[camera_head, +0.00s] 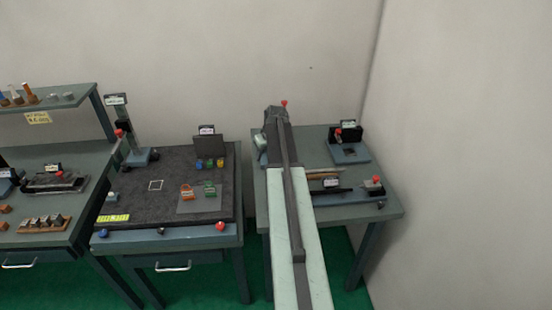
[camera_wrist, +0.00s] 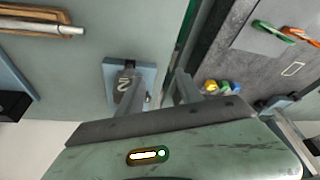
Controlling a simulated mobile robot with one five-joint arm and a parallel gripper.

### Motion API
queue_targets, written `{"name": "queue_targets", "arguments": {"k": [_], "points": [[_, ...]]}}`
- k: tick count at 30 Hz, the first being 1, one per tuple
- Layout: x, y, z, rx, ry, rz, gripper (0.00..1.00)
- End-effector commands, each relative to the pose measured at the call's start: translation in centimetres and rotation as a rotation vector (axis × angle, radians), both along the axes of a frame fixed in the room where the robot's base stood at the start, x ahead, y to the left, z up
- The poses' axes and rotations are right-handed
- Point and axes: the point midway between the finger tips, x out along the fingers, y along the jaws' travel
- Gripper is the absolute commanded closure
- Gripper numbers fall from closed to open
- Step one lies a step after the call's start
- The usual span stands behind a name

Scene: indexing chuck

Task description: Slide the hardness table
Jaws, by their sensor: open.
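My gripper (camera_head: 274,118) is at the far left of the right-hand bench (camera_head: 380,208), over its back edge. In the wrist view my gripper (camera_wrist: 155,72) shows two grey fingers apart, with nothing clearly held. A small blue-grey base (camera_wrist: 146,72) lies on the bench beneath them, with a dark post or block on it by the left finger. Whether the fingers touch it, I cannot tell. In the head view my arm hides most of this spot; a red knob (camera_head: 284,103) shows above the gripper. No part is clearly recognisable as the hardness table.
A device with a black back plate (camera_head: 348,133) stands at the bench's back right. A long fixture with a red knob (camera_head: 374,183) lies along the front. A brown tray (camera_wrist: 35,20) lies between. A dark granite plate (camera_head: 135,185) is on the left bench, across a gap.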

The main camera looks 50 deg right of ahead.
Motion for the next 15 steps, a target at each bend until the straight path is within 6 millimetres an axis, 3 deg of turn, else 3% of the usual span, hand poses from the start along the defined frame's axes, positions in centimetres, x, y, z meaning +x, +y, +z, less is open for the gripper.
{"name": "queue_targets", "arguments": {"k": [1,4,10,15], "points": [[-0.8,-3.0,0.1,-0.009,-0.012,-0.020,0.57],[-1.9,-5.7,0.3,-0.021,-0.025,-0.033,0.57],[-2.2,-6.3,0.0,-0.024,-0.029,-0.036,0.57],[-1.7,-6.5,-1.7,-0.024,-0.028,-0.036,0.57]]}}
